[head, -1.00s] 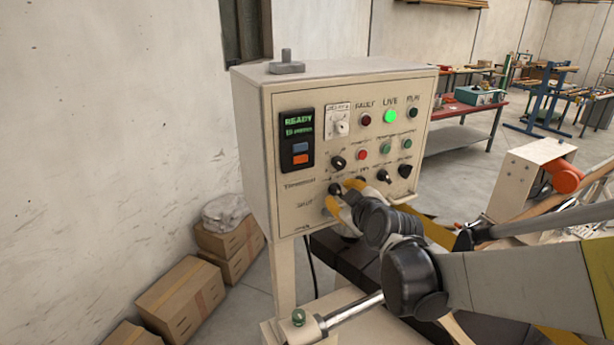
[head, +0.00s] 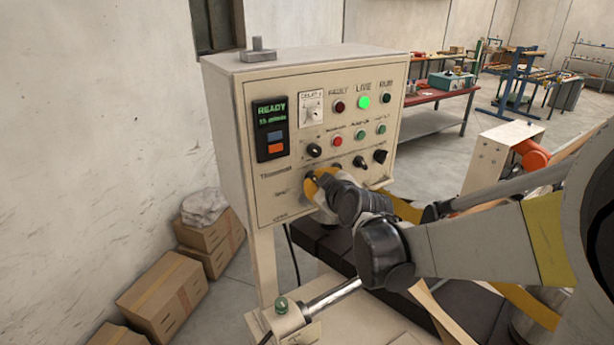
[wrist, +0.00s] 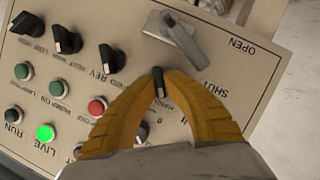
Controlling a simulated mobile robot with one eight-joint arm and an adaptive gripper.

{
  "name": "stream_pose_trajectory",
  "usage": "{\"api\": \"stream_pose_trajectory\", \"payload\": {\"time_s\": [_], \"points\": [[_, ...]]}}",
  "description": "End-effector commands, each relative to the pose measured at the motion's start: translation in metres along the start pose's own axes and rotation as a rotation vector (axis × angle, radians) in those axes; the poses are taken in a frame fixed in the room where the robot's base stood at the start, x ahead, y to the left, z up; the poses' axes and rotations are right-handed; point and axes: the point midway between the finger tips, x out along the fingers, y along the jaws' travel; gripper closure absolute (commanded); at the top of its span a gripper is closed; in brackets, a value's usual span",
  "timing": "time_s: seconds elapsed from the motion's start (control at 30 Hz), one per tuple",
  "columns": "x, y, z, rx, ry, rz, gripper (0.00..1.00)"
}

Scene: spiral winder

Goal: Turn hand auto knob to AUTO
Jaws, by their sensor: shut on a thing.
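The hand auto knob (wrist: 158,82) is a small black knob on the cream control panel (wrist: 255,75). In the wrist view it sits between the two yellow fingertips of my gripper (wrist: 158,92), which are shut on it. Its pointer stands roughly upright in that upside-down view, close to printed lettering that seems to read HAND. In the head view my gripper (head: 313,184) is at the lower left row of the panel, and the fingers hide most of the knob. I cannot tell for sure which position the knob is in.
A grey lever (wrist: 182,38) marked OPEN and SHUT is close beside the knob. Black selector knobs (wrist: 66,40) and coloured buttons share the panel. The green LIVE lamp (head: 364,102) is lit and the display (head: 270,112) reads READY. Cardboard boxes (head: 160,293) stand at lower left.

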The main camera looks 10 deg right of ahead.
Motion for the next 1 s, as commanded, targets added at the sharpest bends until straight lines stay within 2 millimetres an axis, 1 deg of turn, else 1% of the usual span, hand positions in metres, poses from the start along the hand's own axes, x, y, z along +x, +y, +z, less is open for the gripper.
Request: {"api": "stream_pose_trajectory", "payload": {"time_s": [0.27, 1.0], "points": [[0.0002, 0.0016, 0.0006, 0.133, 0.0, -0.053, 1.0], [0.0016, 0.0038, 0.0037, 0.767, 0.0, -0.316, 1.0]]}}
